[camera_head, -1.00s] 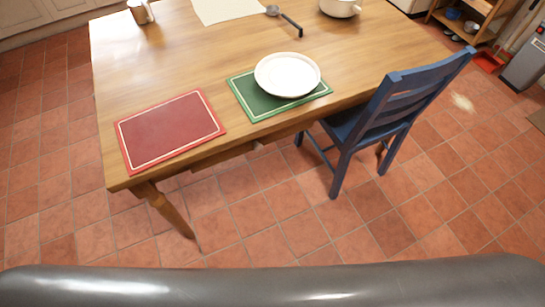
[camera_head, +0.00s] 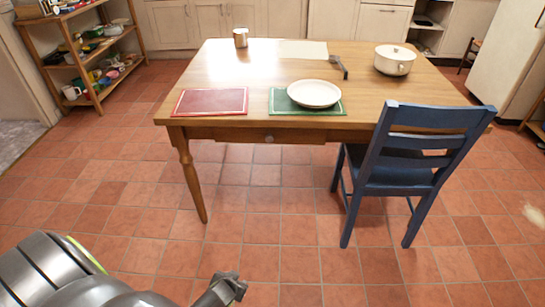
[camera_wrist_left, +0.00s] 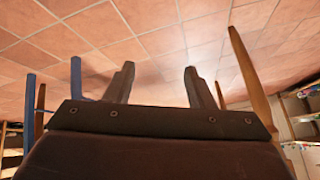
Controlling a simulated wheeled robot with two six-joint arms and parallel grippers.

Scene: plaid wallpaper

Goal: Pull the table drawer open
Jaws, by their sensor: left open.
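The wooden table (camera_head: 230,68) stands in front of me. Its drawer (camera_head: 235,134) is in the near side under the tabletop and looks shut, flush with the frame. My left gripper (camera_head: 236,286) is low at the bottom of the head view, nearer to me than the table and apart from the knob. In the left wrist view my left gripper (camera_wrist_left: 159,68) has its two fingers spread with only floor between them. The knob is not seen in that view. My right gripper is out of view.
A blue chair (camera_head: 400,178) stands at the table's right front, close to the drawer's right end. A red mat (camera_head: 210,101), a plate (camera_head: 314,93) on a green mat (camera_head: 281,103), and a pot (camera_head: 394,60) are on top. The tiled floor (camera_head: 270,220) before the drawer is clear.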

